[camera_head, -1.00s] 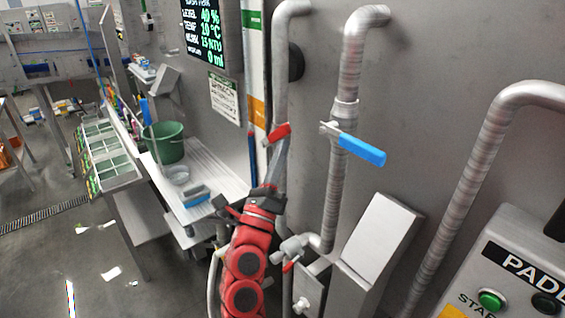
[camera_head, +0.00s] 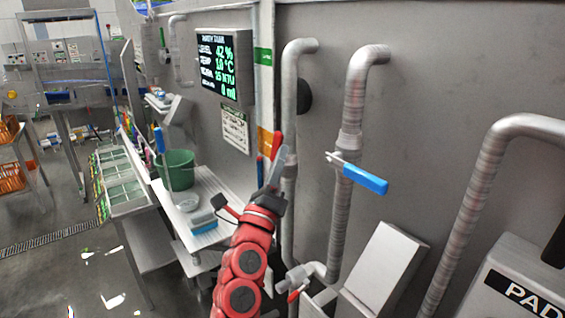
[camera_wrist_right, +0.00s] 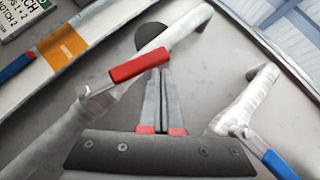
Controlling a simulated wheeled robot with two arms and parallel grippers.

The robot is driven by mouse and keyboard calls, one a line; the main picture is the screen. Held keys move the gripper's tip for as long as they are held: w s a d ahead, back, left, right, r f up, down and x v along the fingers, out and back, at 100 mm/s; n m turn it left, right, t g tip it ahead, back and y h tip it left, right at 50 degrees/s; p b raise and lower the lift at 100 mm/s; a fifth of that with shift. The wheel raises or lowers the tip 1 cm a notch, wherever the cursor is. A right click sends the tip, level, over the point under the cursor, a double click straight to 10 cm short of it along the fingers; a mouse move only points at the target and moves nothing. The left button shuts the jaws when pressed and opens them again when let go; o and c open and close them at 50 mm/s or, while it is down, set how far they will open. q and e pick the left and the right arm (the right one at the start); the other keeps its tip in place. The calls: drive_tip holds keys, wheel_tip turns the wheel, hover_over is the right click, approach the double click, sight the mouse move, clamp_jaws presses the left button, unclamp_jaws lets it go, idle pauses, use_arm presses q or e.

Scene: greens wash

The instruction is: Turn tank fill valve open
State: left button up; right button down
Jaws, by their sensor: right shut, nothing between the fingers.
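A red lever handle (camera_head: 276,146) sits on the left grey vertical pipe (camera_head: 289,90) and stands close to upright in the head view. A blue lever handle (camera_head: 365,179) on the pipe to its right slants down to the right. My right gripper (camera_head: 277,170) is shut and empty, its fingertips at the red handle. In the right wrist view, the fingers (camera_wrist_right: 160,75) lie together, their tips at the lower edge of the red handle (camera_wrist_right: 140,65). I cannot tell whether they touch it. The blue handle (camera_wrist_right: 280,166) is off to the right there. My left gripper is not in view.
A display (camera_head: 219,65) on the wall reads level 42 %. A green bucket (camera_head: 176,170) stands on the bench at left. A small red-handled valve (camera_head: 298,291), a tilted grey panel (camera_head: 387,265) and a control box (camera_head: 520,290) are low at right.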

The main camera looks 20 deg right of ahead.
drive_tip(key=shift+w+a+r+b, duration=0.2)
drive_tip(key=shift+w+r+b, duration=0.1)
drive_tip(key=shift+w+b, duration=0.2)
drive_tip(key=shift+w+a+r+b, duration=0.15)
drive_tip(key=shift+w+r+b, duration=0.2)
drive_tip(key=shift+w, duration=0.25)
drive_tip(key=shift+s+f, duration=0.1)
